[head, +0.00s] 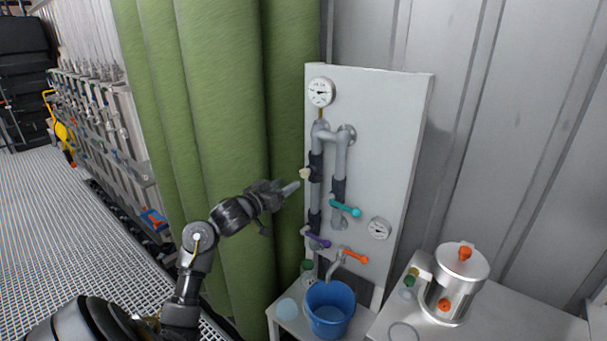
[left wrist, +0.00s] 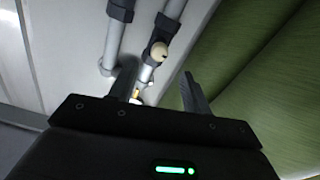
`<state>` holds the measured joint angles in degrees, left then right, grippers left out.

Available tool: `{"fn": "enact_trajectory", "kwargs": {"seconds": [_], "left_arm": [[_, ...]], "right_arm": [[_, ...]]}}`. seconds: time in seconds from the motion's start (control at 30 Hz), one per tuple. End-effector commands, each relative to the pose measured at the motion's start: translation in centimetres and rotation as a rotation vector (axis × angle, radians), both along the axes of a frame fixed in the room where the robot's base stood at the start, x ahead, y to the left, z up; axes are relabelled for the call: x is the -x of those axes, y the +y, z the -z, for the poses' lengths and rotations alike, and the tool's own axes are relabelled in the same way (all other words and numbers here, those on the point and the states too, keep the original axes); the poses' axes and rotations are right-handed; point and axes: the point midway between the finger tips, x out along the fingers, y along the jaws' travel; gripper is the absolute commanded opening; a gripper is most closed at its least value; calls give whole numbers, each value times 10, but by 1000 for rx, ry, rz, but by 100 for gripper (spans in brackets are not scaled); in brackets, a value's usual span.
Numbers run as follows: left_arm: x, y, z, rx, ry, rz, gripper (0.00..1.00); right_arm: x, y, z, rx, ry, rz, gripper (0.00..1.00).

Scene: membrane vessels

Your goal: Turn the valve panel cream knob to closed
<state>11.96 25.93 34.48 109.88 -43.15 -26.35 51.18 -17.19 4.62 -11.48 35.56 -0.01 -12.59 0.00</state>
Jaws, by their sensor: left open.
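The cream knob (head: 305,173) sits on the left pipe of the white valve panel (head: 385,140), in its upper half. In the left wrist view the cream knob (left wrist: 159,51) shows round and pale on its dark fitting, beyond the fingertips. My left gripper (head: 294,187) is just left of and slightly below the knob, apart from it as far as I can tell. In the left wrist view its two fingers (left wrist: 160,88) are spread with nothing held between them. My right gripper is in neither view.
Teal (head: 346,208), purple (head: 317,240) and orange (head: 355,256) lever handles are on the panel below the knob. A blue bucket (head: 330,309) stands under the tap. A green curtain (head: 215,130) hangs close behind my left arm. A metal pot (head: 458,283) stands at the lower right.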

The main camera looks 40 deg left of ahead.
Motion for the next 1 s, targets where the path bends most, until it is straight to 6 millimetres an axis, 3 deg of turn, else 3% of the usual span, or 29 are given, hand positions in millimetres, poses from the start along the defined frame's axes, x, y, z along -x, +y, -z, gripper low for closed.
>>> {"fn": "enact_trajectory", "kwargs": {"seconds": [0.3,0.5,0.9,1.0], "left_arm": [[-60,1,-3,4,0,0,49],[-83,2,-1,2,0,0,49],[-90,2,0,-1,0,-1,49],[-90,2,0,-1,0,-1,35]], "right_arm": [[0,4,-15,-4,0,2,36],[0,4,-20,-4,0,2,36],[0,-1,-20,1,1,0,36],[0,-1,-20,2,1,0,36]]}}
